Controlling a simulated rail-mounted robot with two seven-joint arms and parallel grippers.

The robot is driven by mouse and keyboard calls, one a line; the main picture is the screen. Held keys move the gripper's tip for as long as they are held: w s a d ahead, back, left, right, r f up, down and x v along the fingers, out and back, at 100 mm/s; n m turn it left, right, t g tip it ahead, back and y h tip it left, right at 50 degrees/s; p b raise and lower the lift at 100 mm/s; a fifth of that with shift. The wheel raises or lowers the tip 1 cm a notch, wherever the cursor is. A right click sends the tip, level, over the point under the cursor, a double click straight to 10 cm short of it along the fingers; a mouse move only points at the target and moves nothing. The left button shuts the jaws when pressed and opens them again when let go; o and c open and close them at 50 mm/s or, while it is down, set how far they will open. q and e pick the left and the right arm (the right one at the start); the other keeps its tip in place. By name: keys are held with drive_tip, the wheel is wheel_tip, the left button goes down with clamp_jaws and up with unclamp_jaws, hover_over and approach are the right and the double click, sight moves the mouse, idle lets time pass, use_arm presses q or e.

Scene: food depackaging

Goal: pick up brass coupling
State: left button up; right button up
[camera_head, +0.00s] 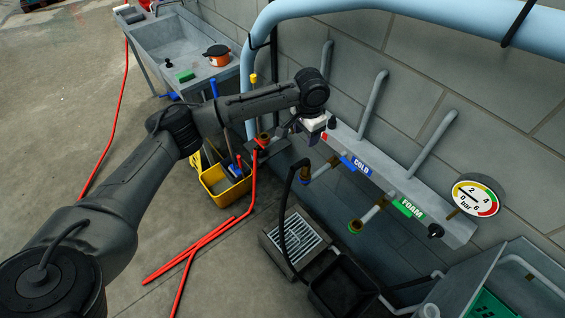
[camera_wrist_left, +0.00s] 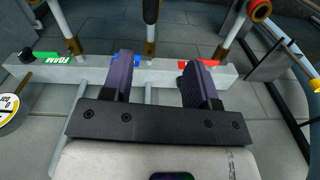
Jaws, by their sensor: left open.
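Several brass-coloured fittings show, and I cannot tell which one is the brass coupling. In the head view, one brass fitting (camera_head: 305,174) is on the pipe end below the blue COLD label, by the black hose. Another brass fitting (camera_head: 355,226) is on the pipe end below the green FOAM label. My left gripper (camera_head: 318,136) is close to the manifold's red-marked end, above the COLD fitting. In the left wrist view, my left gripper (camera_wrist_left: 158,75) is open and nothing shows between its fingers. Brass parts show on the pipes beyond it.
The grey manifold (camera_head: 456,232) runs along the block wall with a pressure gauge (camera_head: 476,197). Below are a floor drain (camera_head: 303,240), a black bin (camera_head: 345,288) and a yellow bucket (camera_head: 222,186). Red hose (camera_head: 205,240) lies on the floor. A sink (camera_head: 180,50) stands behind.

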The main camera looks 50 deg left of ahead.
sight(305, 160)
use_arm(q)
drive_tip(key=shift+n, duration=0.6)
drive_tip(key=f, duration=0.5)
drive_tip(key=d+f, duration=0.1)
drive_tip(key=f, duration=0.2)
drive_tip(key=shift+s+d+f+p, duration=0.1)
drive_tip(key=shift+s+f+p, duration=0.05)
drive_tip(key=shift+f+p, duration=0.75)
drive_tip(key=shift+f, duration=2.05)
use_arm(e)
drive_tip(key=shift+v, duration=0.9)
drive_tip(key=shift+d, duration=0.15)
use_arm(q)
drive_tip(key=c, duration=0.9)
drive_tip(key=shift+c, duration=0.5)
use_arm(e)
drive_tip(key=shift+d, duration=0.1)
use_arm(q)
drive_tip(key=shift+r, duration=0.15)
